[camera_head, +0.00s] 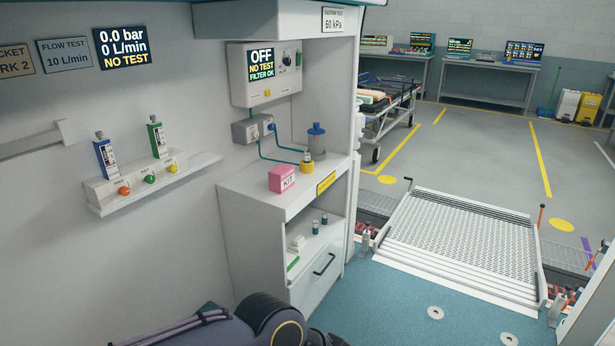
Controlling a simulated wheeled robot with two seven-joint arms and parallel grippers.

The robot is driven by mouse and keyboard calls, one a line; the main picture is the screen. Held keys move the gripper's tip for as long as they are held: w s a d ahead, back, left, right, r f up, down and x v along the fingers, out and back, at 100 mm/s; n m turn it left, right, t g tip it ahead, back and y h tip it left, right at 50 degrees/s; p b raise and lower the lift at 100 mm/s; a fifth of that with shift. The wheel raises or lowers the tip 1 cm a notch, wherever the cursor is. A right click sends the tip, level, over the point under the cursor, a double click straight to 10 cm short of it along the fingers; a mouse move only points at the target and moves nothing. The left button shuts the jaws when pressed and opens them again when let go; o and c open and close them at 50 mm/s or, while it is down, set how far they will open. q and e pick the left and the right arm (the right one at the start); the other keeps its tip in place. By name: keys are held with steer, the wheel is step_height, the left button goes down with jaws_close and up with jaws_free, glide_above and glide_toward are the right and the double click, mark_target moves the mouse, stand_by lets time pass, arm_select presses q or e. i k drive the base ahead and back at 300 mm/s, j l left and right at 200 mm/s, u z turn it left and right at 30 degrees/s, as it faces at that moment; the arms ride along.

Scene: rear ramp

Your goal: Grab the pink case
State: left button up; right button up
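The pink case (282,179), a small box labelled "KIT", stands upright on the white cabinet top (248,191) near its front left part. Nothing is touching it except the surface under it. A dark purple and black arm part of mine shows at the bottom of the picture, well below and in front of the cabinet. Neither of my grippers can be seen, so no gripper is near the case in this view.
Behind the case are a yellow-based fitting (307,165), a grey canister with a blue cap (317,142) and teal hoses. A shelf with small items lies below. A wall rack (150,183) juts out at left. Blue floor and a ramp (462,240) lie right.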

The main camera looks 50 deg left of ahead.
mark_target(281, 178)
steer(key=i+u, duration=0.3)
steer(key=i, duration=0.2)
steer(key=i+u, duration=0.25)
steer(key=i, duration=0.25)
steer(key=i+l+u, duration=0.3)
steer(key=i, duration=0.2)
steer(key=i+j+u, duration=0.1)
steer(key=i+u, duration=0.55)
steer(key=u, duration=0.2)
steer(key=i+l+u, duration=0.1)
steer(key=i+u, duration=0.35)
steer(key=i+l+u, duration=0.2)
steer(key=u, duration=0.25)
steer(key=i+l+u, duration=0.3)
steer(key=i+u, duration=0.15)
